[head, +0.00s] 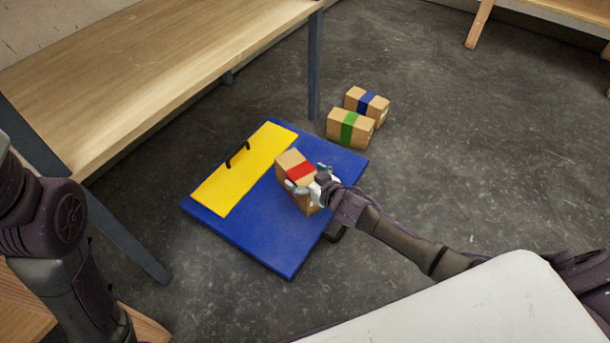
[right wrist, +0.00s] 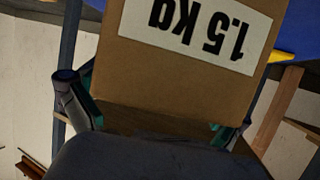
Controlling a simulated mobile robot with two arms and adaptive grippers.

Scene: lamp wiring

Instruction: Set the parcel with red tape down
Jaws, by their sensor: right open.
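The parcel with red tape (head: 296,168) is a brown box over the right part of a blue panel (head: 262,240). I cannot tell for sure whether it rests on the panel or hangs just above it. My right gripper (head: 309,183) is open at the parcel's near right side. In the right wrist view the parcel (right wrist: 185,85) fills the middle, with an upside-down "1.5 kg" label. The right gripper's fingers (right wrist: 155,115) stand on either side of it. On the left only my left arm shows; its gripper is out of view.
A yellow panel (head: 245,168) with a black handle lies on the blue panel's left part. Parcels with green tape (head: 349,128) and blue tape (head: 367,104) stand on the floor behind. A wooden bench (head: 150,60) is at the upper left. The floor at right is clear.

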